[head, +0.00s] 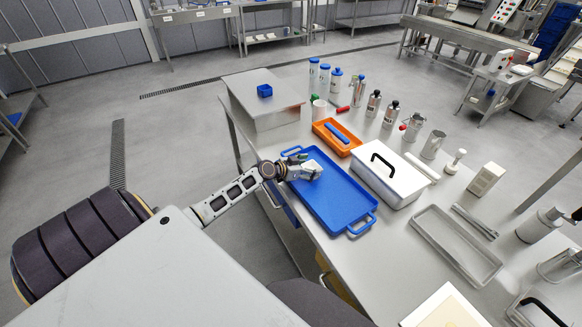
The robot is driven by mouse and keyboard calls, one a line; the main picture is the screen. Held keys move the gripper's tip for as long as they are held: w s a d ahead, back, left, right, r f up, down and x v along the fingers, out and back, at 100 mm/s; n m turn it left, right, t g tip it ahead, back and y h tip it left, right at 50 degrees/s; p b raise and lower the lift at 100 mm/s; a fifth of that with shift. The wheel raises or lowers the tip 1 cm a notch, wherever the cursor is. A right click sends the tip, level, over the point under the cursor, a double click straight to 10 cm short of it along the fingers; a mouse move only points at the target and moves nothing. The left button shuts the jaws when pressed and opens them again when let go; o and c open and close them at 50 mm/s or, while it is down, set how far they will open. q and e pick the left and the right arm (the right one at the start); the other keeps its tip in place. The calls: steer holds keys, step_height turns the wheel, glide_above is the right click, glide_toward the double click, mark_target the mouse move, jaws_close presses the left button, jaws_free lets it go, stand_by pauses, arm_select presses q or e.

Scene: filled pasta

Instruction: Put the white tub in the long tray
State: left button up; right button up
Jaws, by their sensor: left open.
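A small white object, apparently the white tub (313,168), is at the far end of the blue tray (337,205), which has a handle at each end. My left gripper (305,168) is at this object, over the tray's far left part. Its fingers are open around or beside the object; I cannot tell whether they touch it. The gripper partly hides the object. A long, shallow grey metal tray (433,236) lies empty on the right part of the table. My right gripper is out of view.
A white box with a black handle (386,178) stands between the two trays. An orange tray (322,134) holding a blue item is behind the blue tray. Several bottles and metal containers stand along the far side. Tongs (475,222) lie beside the metal tray.

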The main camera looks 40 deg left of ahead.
arm_select(q)
steer(key=shift+b+v, duration=0.45)
steer(key=shift+v, duration=5.2)
